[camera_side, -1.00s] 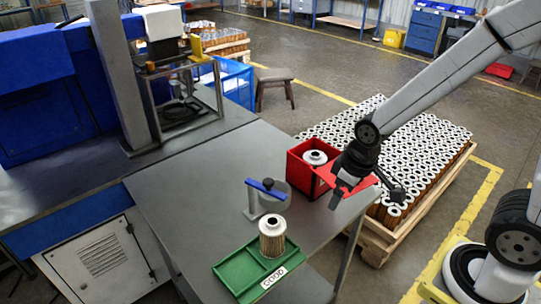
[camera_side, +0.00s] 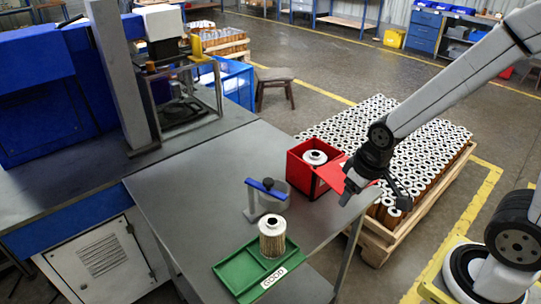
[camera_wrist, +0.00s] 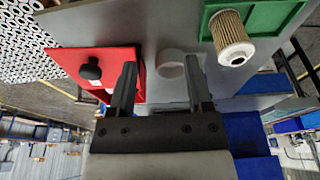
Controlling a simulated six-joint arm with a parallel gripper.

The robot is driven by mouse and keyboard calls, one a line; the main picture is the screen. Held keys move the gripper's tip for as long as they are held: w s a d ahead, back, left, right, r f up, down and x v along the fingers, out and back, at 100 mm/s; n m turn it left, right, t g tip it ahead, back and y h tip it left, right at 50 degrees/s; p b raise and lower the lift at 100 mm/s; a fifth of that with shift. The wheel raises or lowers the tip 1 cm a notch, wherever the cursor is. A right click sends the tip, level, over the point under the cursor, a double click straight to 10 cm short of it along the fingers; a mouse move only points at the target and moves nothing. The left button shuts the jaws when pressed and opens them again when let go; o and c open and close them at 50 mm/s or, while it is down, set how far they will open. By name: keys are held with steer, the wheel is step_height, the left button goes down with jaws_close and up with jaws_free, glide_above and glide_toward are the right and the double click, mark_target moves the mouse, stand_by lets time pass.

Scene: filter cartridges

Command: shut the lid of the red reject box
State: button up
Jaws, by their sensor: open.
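The red reject box (camera_side: 299,170) stands at the table's right back edge with a white-topped filter cartridge (camera_side: 315,157) inside. Its red lid (camera_side: 331,173) is open, leaning out to the right of the box, partly hidden behind my gripper. My gripper (camera_side: 346,197) is open and empty, just right of and in front of the lid. In the wrist view, the lid (camera_wrist: 70,60) with its black knob (camera_wrist: 91,70) lies left of my open fingers (camera_wrist: 161,62). I cannot tell whether a finger touches the lid.
A green tray marked GOOD (camera_side: 237,268) holds a filter cartridge (camera_side: 272,240) at the table's front. A grey stand with a blue bar (camera_side: 267,188) is left of the box.

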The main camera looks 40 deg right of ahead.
steer(key=shift+w+r+n, duration=0.15)
steer(key=shift+w+n, duration=0.05)
steer(key=shift+n, duration=0.3)
steer(key=c, duration=0.7)
steer(key=shift+w+r+n, duration=0.15)
steer(key=shift+n, duration=0.35)
jaws_close()
steer(key=w+d+r+n+g+h, duration=0.1)
steer(key=w+r+n, duration=0.3)
steer(key=n, duration=1.1)
step_height(320, 180, up, 3)
steer(key=shift+w+r+n+g+h, duration=0.2)
steer(key=shift+n+g+h, duration=0.2)
steer(key=shift+g+h, duration=0.4)
